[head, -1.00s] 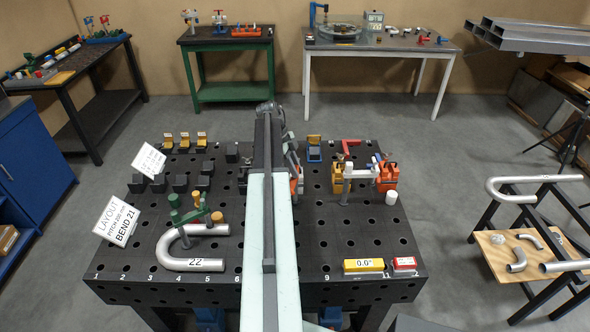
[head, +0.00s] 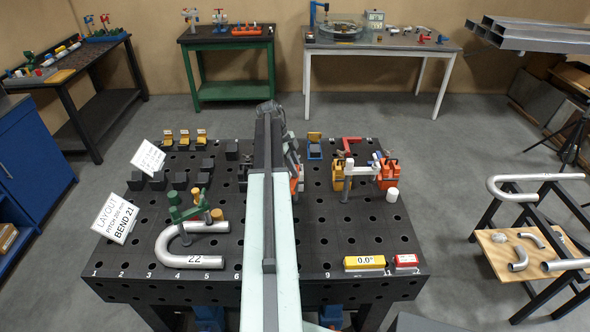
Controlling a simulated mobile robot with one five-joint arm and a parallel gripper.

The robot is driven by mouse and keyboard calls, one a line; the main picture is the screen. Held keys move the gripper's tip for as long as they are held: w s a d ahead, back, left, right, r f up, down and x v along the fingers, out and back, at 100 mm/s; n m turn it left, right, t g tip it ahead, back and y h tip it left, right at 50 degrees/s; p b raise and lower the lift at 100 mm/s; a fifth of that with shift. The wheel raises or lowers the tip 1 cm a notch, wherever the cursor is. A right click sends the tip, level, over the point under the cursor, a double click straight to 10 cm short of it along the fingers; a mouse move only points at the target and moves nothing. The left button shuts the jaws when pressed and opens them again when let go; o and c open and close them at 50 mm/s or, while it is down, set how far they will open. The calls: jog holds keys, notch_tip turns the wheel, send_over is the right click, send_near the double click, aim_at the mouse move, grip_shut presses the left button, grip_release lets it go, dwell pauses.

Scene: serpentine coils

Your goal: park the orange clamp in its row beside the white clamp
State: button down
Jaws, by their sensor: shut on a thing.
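My gripper (head: 291,158) is beyond the end of my arm, over the back middle of the dark perforated table (head: 330,235). My arm hides most of it. A small orange part, which looks like the orange clamp (head: 295,186), shows at the arm's right edge, and the gripper is shut on it. Most of this clamp is hidden. The white clamp (head: 362,168) stands upright on the table to the right of the gripper, in front of orange-yellow blocks. A gap separates it from the gripper.
Orange blocks (head: 387,172) and a white cylinder (head: 392,195) stand right of the white clamp. A red clamp (head: 350,145) is behind. A bent pipe (head: 165,250) with a green clamp (head: 186,207) lies front left. The front right has a yellow block (head: 364,262); bare holes lie between.

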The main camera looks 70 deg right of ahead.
jog(key=shift+a, duration=0.1)
jog(key=c, duration=1.1)
grip_release()
jog(key=shift+f, duration=0.1)
jog(key=p+v, duration=0.7)
jog(key=v, duration=0.1)
jog(key=shift+f, duration=0.1)
